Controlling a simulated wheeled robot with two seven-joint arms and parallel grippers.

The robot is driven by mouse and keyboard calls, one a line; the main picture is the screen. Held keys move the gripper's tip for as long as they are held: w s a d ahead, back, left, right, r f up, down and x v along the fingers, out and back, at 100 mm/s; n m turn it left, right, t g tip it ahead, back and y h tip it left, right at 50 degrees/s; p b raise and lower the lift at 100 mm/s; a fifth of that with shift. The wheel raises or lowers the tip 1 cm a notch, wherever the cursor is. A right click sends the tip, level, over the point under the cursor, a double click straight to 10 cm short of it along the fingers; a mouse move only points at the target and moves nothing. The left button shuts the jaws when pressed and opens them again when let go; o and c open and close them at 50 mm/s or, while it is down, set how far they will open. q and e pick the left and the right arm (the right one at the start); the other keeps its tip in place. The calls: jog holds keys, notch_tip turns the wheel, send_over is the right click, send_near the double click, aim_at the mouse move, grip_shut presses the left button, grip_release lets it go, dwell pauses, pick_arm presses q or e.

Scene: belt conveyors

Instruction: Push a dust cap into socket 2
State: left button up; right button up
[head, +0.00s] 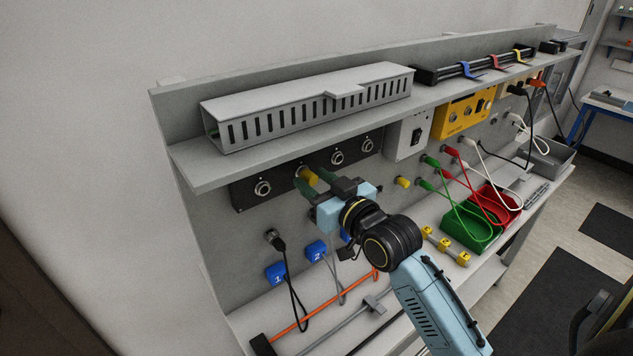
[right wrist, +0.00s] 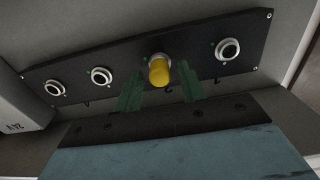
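A black panel (head: 285,185) on the bench wall carries a row of round sockets. A yellow dust cap (head: 308,176) sits at the second socket from the left in the head view; how deep it is cannot be told. In the right wrist view the cap (right wrist: 160,70) covers the second socket from the right. My right gripper (head: 315,184) is in front of it; its green fingers (right wrist: 160,78) stand apart on either side, with gaps between them and the cap. The other sockets (head: 263,188) (head: 337,157) (head: 366,145) are uncovered. My left gripper is out of view.
A slotted grey duct (head: 310,105) lies on the shelf above the panel. Blue numbered tags (head: 276,273) and cables hang below.

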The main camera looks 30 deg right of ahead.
jog(key=shift+s, duration=0.15)
jog(key=s, duration=0.8)
jog(key=s+d, duration=0.1)
jog(key=s, duration=0.4)
